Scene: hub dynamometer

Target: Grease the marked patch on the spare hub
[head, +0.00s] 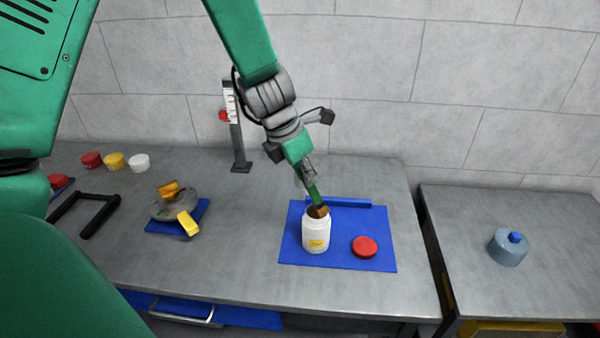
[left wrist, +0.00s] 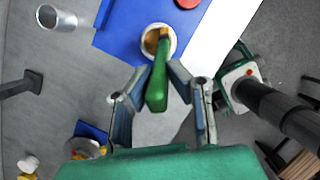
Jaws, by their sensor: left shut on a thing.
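My left gripper (head: 307,180) is shut on a green-handled brush (head: 314,192), which shows between the fingers in the left wrist view (left wrist: 157,88). I see no clear marked patch. My right gripper is out of view.
A shallow dish (head: 160,211) with orange and yellow pieces sits on a small blue mat at left. A scale post (head: 237,130) stands behind. Several caps (head: 115,161) and a black handle frame (head: 84,215) are farther left. A gap separates the tables.

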